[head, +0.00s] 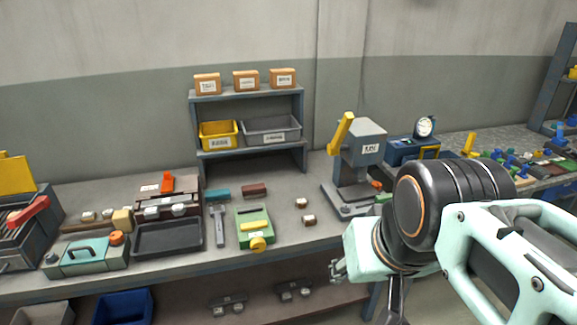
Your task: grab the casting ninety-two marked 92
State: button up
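Two lie apart on the bench, a rear casting (301,203) and a front casting (309,221). More castings (219,311) sit on the lower shelf. My gripper (338,270) is partly hidden by my wrist, by the bench's front edge. Its opening is unclear.
A press (360,155) with a yellow handle stands right of the loose castings. A green device (255,228), a caliper-like tool (218,225) and an empty dark tray (168,238) occupy the middle bench. A shelf (247,155) with bins stands behind. Bench room is clear around the loose castings.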

aim_at(309, 219)
jog(key=i+j+z, duration=0.1)
jog(key=i, duration=0.3)
jog(key=i+j+z, duration=0.1)
jog(key=i+j, duration=0.15)
jog(key=i, duration=0.15)
